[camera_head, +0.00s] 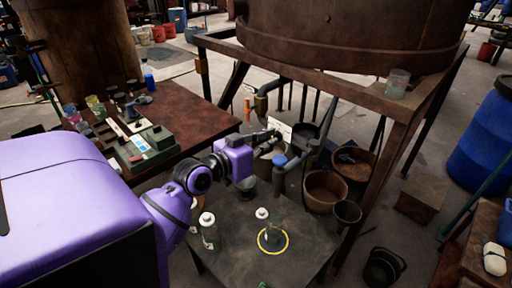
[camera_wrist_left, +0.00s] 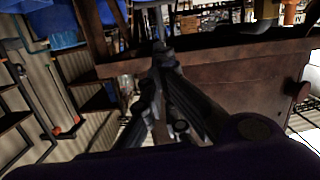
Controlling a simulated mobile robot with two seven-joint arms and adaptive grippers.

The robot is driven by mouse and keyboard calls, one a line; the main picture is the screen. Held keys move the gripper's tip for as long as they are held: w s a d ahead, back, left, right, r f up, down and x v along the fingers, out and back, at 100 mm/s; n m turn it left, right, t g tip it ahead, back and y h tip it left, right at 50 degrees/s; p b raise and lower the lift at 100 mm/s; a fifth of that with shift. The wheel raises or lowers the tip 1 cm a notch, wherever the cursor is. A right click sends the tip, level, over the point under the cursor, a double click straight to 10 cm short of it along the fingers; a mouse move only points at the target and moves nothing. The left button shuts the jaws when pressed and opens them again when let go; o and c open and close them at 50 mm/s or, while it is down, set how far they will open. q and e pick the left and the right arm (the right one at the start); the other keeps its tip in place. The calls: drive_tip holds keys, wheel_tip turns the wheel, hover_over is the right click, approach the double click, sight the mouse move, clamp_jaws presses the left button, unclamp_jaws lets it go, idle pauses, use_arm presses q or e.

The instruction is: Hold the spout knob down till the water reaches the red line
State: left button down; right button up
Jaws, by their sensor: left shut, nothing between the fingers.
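A blue knob (camera_head: 280,160) sits on top of a grey upright pipe at the back edge of the small dark table. A clear bottle with a white cap or top (camera_head: 262,213) stands by a yellow ring (camera_head: 286,246) on that table, in front of the knob. I cannot make out a red line or a water level. My left gripper (camera_head: 276,135) is shut and empty, a little above and behind the knob in the head view, apart from it as far as I can tell. In the left wrist view its dark fingers (camera_wrist_left: 160,62) are together. My right gripper is not in view.
Another white-capped bottle (camera_head: 208,231) stands at the table's left. A large rusty vat (camera_head: 350,35) on a brown frame (camera_head: 418,98) is behind. Brown buckets (camera_head: 325,190) stand right of the knob. A rust-coloured table (camera_head: 190,112) with small items is at the left.

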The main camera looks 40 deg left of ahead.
sight(280, 160)
use_arm(q)
drive_tip(key=w, duration=0.1)
drive_tip(key=w+f, duration=0.1)
drive_tip(key=w, duration=0.1)
drive_tip(key=shift+w+d, duration=0.1)
drive_tip(key=shift+d, duration=0.1)
wheel_tip(280, 160, down, 3)
drive_tip(key=shift+d+f, duration=0.1)
drive_tip(key=shift+f, duration=0.1)
